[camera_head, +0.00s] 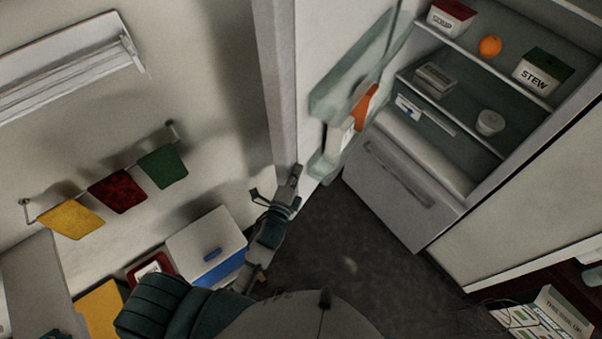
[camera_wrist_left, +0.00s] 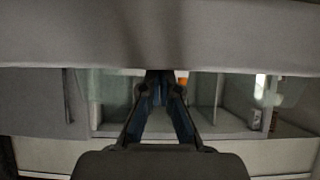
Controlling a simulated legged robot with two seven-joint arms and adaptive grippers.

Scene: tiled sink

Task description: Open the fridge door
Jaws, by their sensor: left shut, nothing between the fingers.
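The fridge door (camera_head: 315,85) stands wide open, with its inner shelves and an orange item facing the fridge. The open fridge (camera_head: 480,75) is at the upper right, its lit shelves in plain sight. My left gripper (camera_head: 290,182) is at the lower end of the door, by its grey outer edge. In the left wrist view its fingers (camera_wrist_left: 160,78) are closed together with nothing between them, in front of a wide grey band. Whether the fingertips touch the door cannot be told. My right gripper is not in view.
A closed lower drawer (camera_head: 400,190) is under the fridge shelves. Dark floor (camera_head: 345,250) is clear before it. Yellow, red and green cloths (camera_head: 110,190) hang on the left wall. A white and blue box (camera_head: 208,248) is beside my left arm. A counter with boxes is at the lower right.

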